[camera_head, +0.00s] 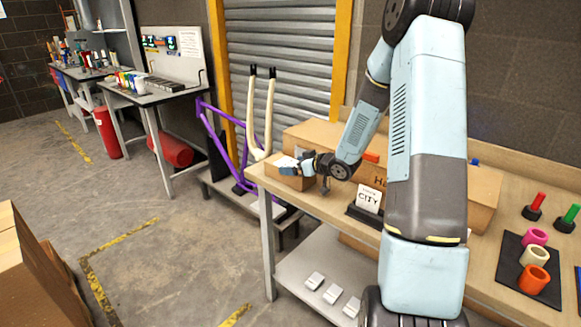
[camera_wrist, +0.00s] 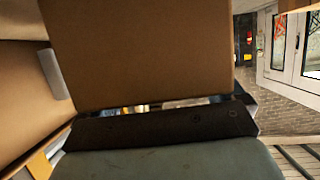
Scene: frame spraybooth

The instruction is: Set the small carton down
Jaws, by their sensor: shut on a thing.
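The small carton (camera_head: 291,182) is a brown box at the left end of the wooden-topped bench (camera_head: 335,213) in the head view. My gripper (camera_head: 303,163) is at its upper right side and shut on it. White and blue patches show at the carton's top; I cannot tell what they are. In the wrist view a brown cardboard face (camera_wrist: 140,50), seemingly the held carton, fills the upper middle and hides most of what lies beyond. I cannot tell whether the carton's base touches the bench top.
A larger carton (camera_head: 310,136) stands close behind. A small "CITY" card (camera_head: 369,198) on a dark stand is right of the gripper. Coloured rings (camera_head: 535,279) lie on a dark mat at the far right. A purple frame (camera_head: 215,135) stands left of the bench.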

